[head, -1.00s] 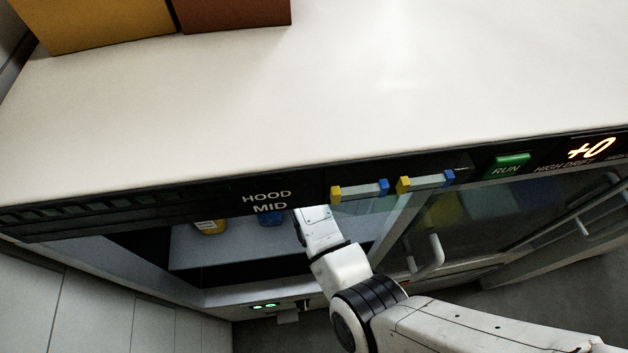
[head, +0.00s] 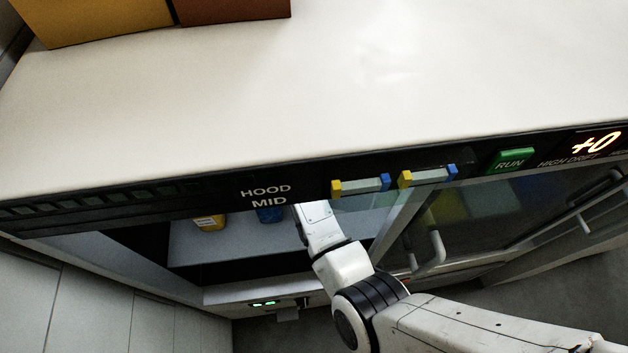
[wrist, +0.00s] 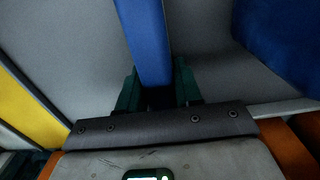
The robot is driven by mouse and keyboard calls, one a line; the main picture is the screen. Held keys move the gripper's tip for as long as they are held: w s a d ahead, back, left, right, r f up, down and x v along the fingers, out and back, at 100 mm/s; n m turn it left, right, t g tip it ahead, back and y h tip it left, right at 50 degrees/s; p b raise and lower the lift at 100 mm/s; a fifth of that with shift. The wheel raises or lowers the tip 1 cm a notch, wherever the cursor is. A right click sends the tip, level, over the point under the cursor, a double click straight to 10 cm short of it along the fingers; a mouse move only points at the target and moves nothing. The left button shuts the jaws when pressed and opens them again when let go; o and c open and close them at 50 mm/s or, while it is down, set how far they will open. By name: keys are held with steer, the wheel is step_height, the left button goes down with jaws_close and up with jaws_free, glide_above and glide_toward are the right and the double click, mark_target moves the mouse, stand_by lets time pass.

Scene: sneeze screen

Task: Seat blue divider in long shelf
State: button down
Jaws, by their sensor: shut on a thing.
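The blue divider (wrist: 146,40) shows in the wrist view as a narrow upright blue bar. My gripper (wrist: 157,92) is shut on it, with a dark green finger on each side. In the head view my arm reaches under the front of the hood, and the gripper and the divider are hidden there. Part of a grey shelf (head: 215,250) shows inside the open bay. I cannot tell whether the divider touches the shelf or sits in a slot.
A yellow container (head: 208,223) and a blue one (head: 270,214) stand on the shelf left of my arm. In the wrist view, yellow (wrist: 28,110) lies left and dark blue (wrist: 285,40) right. A glass door with a handle (head: 437,248) is right of my arm.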

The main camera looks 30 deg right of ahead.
steer(key=c, duration=0.7)
jaws_free()
steer(key=shift+r, duration=0.1)
steer(key=shift+r+p, duration=1.1)
steer(key=shift+p, duration=0.2)
steer(key=shift+r, duration=2.35)
